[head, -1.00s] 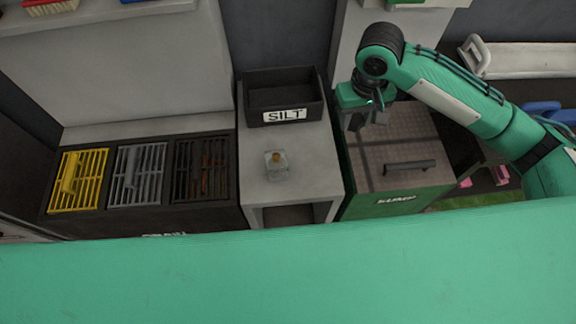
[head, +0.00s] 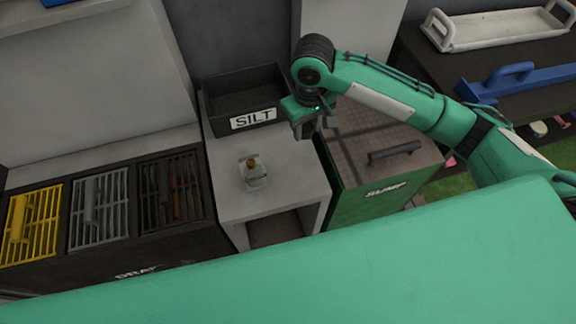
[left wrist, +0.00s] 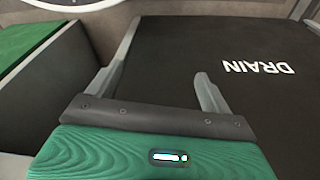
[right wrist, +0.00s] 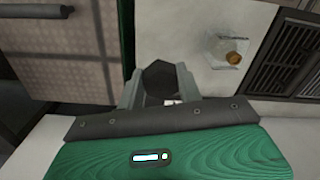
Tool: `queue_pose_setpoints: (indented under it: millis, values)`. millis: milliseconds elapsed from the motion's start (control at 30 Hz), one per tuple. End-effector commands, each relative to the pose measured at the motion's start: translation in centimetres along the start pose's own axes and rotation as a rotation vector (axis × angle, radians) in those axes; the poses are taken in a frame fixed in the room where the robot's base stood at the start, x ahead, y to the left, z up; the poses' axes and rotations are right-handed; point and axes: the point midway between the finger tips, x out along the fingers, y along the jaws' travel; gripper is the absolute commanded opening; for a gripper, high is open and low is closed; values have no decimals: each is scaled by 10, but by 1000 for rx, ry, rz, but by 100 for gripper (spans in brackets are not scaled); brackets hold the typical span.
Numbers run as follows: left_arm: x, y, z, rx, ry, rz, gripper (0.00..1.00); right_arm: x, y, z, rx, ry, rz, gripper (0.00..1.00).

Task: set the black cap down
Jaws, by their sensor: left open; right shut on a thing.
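My right gripper (head: 306,130) is shut on the black cap (right wrist: 158,80), a dark six-sided piece between its fingers in the right wrist view. In the head view it hangs near the gap between the grey stand (head: 285,180) and the green sump box (head: 360,200); the cap is not clear there. A small clear glass jar (head: 253,174) with an amber-brown top stands on the stand, left of this gripper. The jar also shows in the right wrist view (right wrist: 230,48). My left gripper (left wrist: 163,78) is open and empty, facing the black drain box (left wrist: 240,110); the head view does not show it.
A black bin marked SILT (head: 215,109) stands at the back of the stand. Yellow (head: 32,222), grey (head: 98,210) and rusty dark grates (head: 170,192) lie on the drain box at left. A dark handle (head: 394,153) rises from the sump lid.

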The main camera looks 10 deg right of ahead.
Motion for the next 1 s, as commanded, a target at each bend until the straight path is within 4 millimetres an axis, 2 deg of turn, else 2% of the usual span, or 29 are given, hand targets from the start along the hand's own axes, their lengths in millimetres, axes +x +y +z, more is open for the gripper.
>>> queue_pose_setpoints:
  millis: [33,100,300,400,500,667,900,1000]
  values:
    - [-2,0,-2,0,7,0,83,18,1,1,2,-6,2,8]
    - [-8,0,-4,0,15,0,83,37,1,2,1,-5,2,8]
    - [-26,0,-11,0,37,-1,83,90,1,1,2,-4,2,8]
    - [-34,0,-13,0,45,-1,83,110,1,1,1,-3,1,8]
    - [-39,0,-14,0,50,-1,83,122,1,1,1,-1,1,8]
    - [-43,0,-15,0,54,-1,83,131,1,1,1,-2,1,8]
    - [-53,0,-18,0,70,-1,83,165,0,1,0,-2,1,8]
    - [-59,0,-19,0,75,-2,83,171,0,1,0,0,1,8]
